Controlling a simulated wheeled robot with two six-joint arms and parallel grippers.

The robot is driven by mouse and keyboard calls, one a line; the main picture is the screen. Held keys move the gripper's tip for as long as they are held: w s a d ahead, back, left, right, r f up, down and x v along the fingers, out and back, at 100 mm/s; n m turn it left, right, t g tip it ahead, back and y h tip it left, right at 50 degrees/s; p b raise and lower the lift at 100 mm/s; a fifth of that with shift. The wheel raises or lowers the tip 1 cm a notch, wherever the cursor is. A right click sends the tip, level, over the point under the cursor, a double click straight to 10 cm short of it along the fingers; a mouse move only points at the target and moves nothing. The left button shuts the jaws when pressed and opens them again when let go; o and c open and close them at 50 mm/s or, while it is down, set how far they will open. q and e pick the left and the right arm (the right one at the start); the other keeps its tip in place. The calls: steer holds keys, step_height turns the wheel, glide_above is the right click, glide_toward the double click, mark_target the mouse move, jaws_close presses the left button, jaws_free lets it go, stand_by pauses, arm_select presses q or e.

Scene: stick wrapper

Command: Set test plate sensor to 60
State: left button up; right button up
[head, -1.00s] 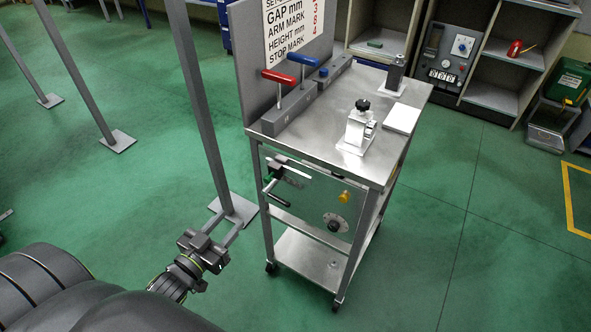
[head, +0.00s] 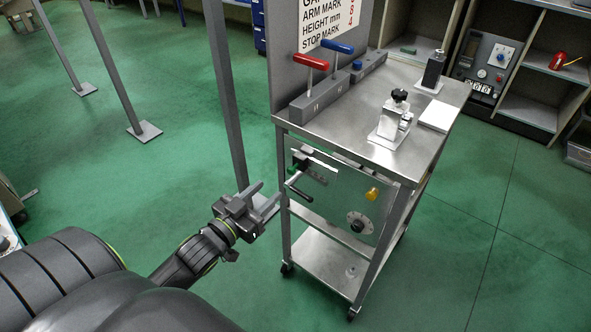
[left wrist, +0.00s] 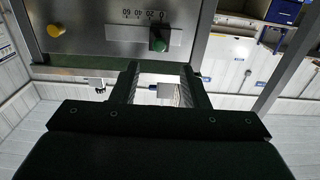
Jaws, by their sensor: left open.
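The test plate (head: 335,203) hangs upright under the top of a metal cart. In the left wrist view, which looks upside down, the green knob (left wrist: 159,40) stands by the 0 end of the scale (left wrist: 137,32), away from 60. My left gripper (head: 264,197) is open and empty, just left of the cart and apart from the knob and crank. Its fingers (left wrist: 160,85) also show in the wrist view. My right gripper is not in view.
The plate also has a yellow knob (head: 372,194) and a round dial (head: 357,221). The cart top (head: 365,140) holds red and blue T-handles and a white clamp (head: 393,118). A grey post (head: 224,95) stands behind my gripper. The floor in front is clear.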

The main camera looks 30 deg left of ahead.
mark_target(289, 172)
arm_select(q)
steer(key=w+b, duration=0.1)
steer(key=w, duration=0.2)
steer(key=w+b, duration=0.1)
steer(key=w, duration=0.3)
steer(key=w+d+b, duration=0.1)
steer(key=w, duration=0.2)
steer(key=shift+w, duration=1.05)
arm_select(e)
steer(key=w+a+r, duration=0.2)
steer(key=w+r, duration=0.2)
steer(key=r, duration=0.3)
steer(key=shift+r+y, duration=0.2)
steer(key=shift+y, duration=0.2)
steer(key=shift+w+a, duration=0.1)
arm_select(q)
jaws_close()
